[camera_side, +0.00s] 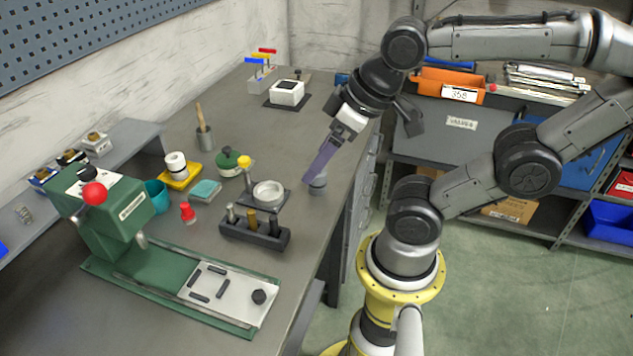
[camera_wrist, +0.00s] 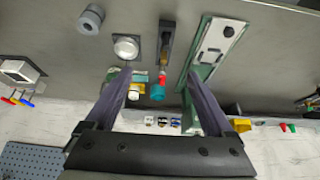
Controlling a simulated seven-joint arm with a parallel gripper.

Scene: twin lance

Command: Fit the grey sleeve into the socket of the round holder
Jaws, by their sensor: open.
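The grey sleeve (camera_side: 318,187) stands on the bench near its right edge, partly behind my fingertips in the side view. In the wrist view the sleeve (camera_wrist: 90,20) is at the upper left, with a dark hole in its top. The round holder (camera_side: 268,190) is a pale metal ring on a dark square base, left of the sleeve. In the wrist view the holder (camera_wrist: 126,47) lies just beyond the left fingertip. My gripper (camera_side: 312,178) points down above the bench by the sleeve. Its two long purple fingers (camera_wrist: 158,72) are wide apart, with nothing held between them.
A dark rack (camera_side: 255,238) with several upright pegs stands in front of the holder. A green press (camera_side: 110,215) with a long base fills the front left. A red bottle (camera_side: 187,213), a teal block (camera_side: 205,191) and a green tin (camera_side: 228,161) stand behind.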

